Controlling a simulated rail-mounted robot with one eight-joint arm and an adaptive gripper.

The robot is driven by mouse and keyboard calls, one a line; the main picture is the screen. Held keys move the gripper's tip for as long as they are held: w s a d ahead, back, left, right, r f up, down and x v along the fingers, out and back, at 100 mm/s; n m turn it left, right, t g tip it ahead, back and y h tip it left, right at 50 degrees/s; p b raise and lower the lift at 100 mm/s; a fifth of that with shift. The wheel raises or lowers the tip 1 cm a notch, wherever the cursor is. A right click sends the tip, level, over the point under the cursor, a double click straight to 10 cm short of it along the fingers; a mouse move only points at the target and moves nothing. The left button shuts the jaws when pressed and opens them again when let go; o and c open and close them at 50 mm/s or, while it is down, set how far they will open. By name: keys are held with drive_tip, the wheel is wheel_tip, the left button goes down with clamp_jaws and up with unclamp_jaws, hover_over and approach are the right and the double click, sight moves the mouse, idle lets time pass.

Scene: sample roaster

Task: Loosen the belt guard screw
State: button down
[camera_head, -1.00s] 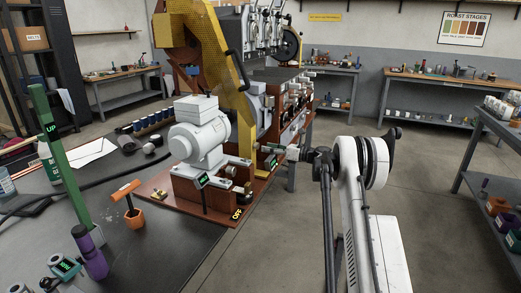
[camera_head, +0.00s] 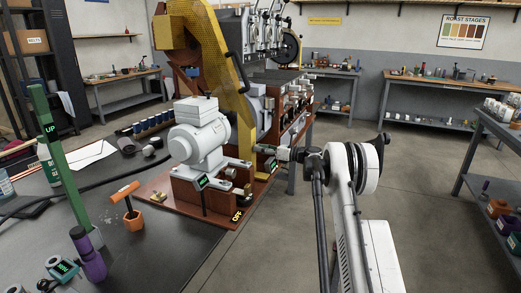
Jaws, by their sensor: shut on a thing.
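The yellow mesh belt guard (camera_head: 236,90) runs down the front of the roaster to the reddish-brown base plate (camera_head: 190,205). My gripper (camera_head: 268,150) reaches in from the right, level with the guard's lower end. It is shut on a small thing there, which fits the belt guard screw. The screw itself is too small and covered by the fingers to make out, so its turn or depth cannot be told.
A grey motor (camera_head: 197,138) stands left of the guard. The floor to the right is open, with side benches (camera_head: 440,85) beyond.

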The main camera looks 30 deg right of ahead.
idle(0.3)
drive_tip(key=n, duration=2.8)
drive_tip(key=shift+s+f+n, duration=0.1)
drive_tip(key=shift+f+n, duration=0.05)
drive_tip(key=shift+n, duration=0.15)
idle(0.4)
drive_tip(key=c, duration=1.4)
unclamp_jaws()
